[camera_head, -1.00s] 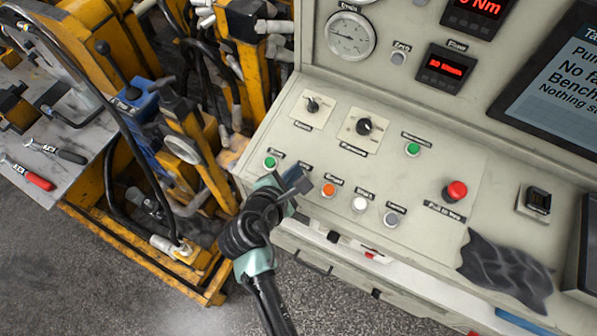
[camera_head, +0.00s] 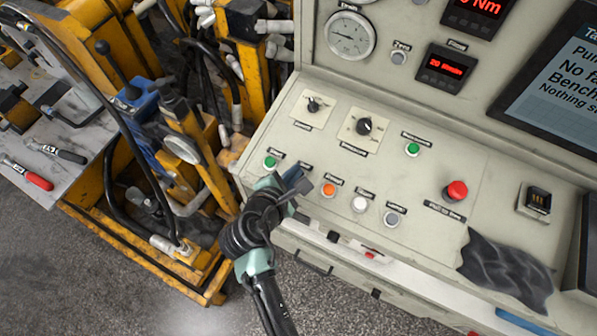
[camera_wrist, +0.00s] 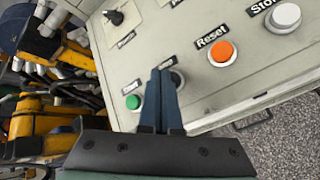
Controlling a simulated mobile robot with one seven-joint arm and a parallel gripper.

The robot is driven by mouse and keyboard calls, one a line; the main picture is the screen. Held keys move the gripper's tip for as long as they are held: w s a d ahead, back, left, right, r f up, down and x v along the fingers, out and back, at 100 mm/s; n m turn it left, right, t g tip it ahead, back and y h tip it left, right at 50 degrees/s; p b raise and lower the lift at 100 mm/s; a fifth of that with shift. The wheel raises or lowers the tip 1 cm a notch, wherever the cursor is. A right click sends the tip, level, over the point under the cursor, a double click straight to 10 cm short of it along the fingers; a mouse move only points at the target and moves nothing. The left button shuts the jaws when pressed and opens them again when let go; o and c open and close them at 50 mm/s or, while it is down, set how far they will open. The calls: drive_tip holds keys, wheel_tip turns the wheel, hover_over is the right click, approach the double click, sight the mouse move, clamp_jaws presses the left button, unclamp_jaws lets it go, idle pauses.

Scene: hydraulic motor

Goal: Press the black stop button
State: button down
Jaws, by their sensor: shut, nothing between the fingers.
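My gripper (camera_head: 300,184) is over the front left of the sloping control panel (camera_head: 440,240), just right of the green button (camera_head: 270,162). In the wrist view its two dark fingers (camera_wrist: 162,76) are shut together with nothing between them. A button with a grey rim (camera_wrist: 179,78) shows partly behind the fingers, between the green button (camera_wrist: 132,102) and the orange Reset button (camera_wrist: 221,52). It is in the black stop button's likely place, but its cap is mostly hidden. In the head view the gripper covers that spot. I cannot tell whether the fingertips touch the button.
The orange button (camera_head: 328,190), white button (camera_head: 359,204) and grey button (camera_head: 392,219) stand close by to the right. Two black knobs (camera_head: 364,126) and a red mushroom button (camera_head: 456,191) are on the panel. A dark cloth (camera_head: 505,272) hangs over its front edge.

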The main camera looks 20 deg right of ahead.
drive_tip(key=shift+f, duration=0.6)
idle(0.6)
drive_tip(key=shift+r, duration=0.1)
drive_tip(key=shift+r+p, duration=0.7)
drive_tip(key=shift+p, duration=0.1)
drive_tip(key=r+p, duration=0.5)
drive_tip(key=shift+s+a, duration=0.25)
drive_tip(key=shift+a, duration=0.1)
idle(0.8)
